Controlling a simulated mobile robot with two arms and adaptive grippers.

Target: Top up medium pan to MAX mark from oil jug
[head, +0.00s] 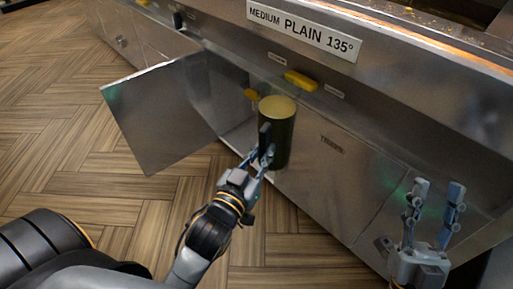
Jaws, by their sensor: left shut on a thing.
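A dark green cylinder with a yellowish top, likely the oil jug (281,138), is upright in front of the range's lower cabinet. My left gripper (267,150) is shut on its left side. My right gripper (433,205) is open and empty at the lower right, in front of the cabinet front.
An open metal cabinet door (160,110) swings out left of the jug. A yellow handle (301,81) sits on the range front above the jug, and another yellow part (251,94) is beside the opening. Wood floor (60,150) lies free at the left.

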